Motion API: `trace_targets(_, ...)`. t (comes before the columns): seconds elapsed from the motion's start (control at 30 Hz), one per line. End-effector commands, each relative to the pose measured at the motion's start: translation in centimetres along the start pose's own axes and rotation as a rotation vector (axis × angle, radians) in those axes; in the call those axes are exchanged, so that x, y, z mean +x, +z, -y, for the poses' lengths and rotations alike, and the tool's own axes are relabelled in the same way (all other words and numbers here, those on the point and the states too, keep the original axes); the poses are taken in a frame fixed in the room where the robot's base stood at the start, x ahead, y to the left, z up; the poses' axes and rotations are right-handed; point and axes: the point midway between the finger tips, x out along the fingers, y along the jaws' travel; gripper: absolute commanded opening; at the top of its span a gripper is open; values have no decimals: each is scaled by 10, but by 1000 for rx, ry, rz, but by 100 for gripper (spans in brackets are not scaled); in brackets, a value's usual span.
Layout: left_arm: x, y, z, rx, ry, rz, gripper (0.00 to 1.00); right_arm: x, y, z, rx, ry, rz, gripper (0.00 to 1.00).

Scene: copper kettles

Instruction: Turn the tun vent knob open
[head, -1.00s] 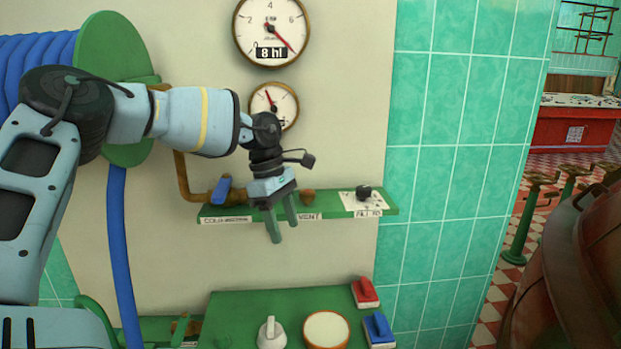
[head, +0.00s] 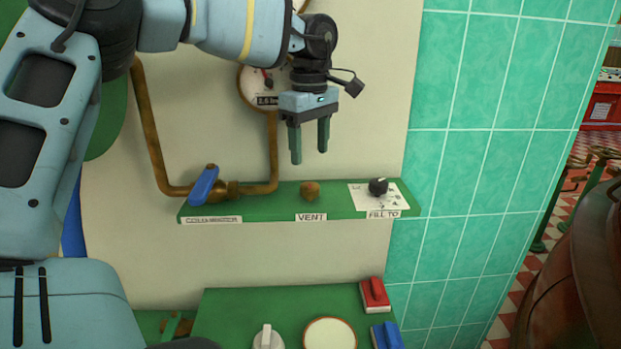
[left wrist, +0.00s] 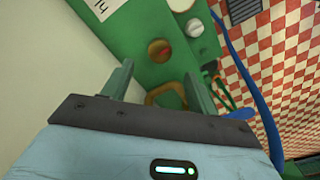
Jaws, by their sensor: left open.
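The vent knob (head: 310,191) is a small brown round knob on a green shelf (head: 240,208), above a label reading VENT. My left gripper (head: 309,156) points downward with its two dark green fingers apart and nothing between them. In the head view its fingertips are just above the knob, apart from it. In the left wrist view a brown round knob (left wrist: 160,50), which looks like the vent knob, shows just beyond the open fingers (left wrist: 159,70). My right gripper is not in view.
A blue-handled valve (head: 204,186) on a copper pipe is left of the knob. A black dial (head: 378,187) on a white plate is to its right. Below is a green panel (head: 230,310) with a white knob (head: 268,338) and red switch (head: 374,294). The wall is close behind.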

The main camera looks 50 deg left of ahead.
Motion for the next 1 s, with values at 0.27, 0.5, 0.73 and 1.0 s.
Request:
trace_targets(0.27,31,0,1,0,-5,0,59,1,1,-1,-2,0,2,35)
trace_targets(0.5,64,0,0,-1,-3,0,59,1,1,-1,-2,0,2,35)
trace_targets(0.73,78,0,0,-2,-2,0,59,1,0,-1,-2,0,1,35)
trace_targets(1.0,78,0,0,-2,-1,1,56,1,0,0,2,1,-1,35)
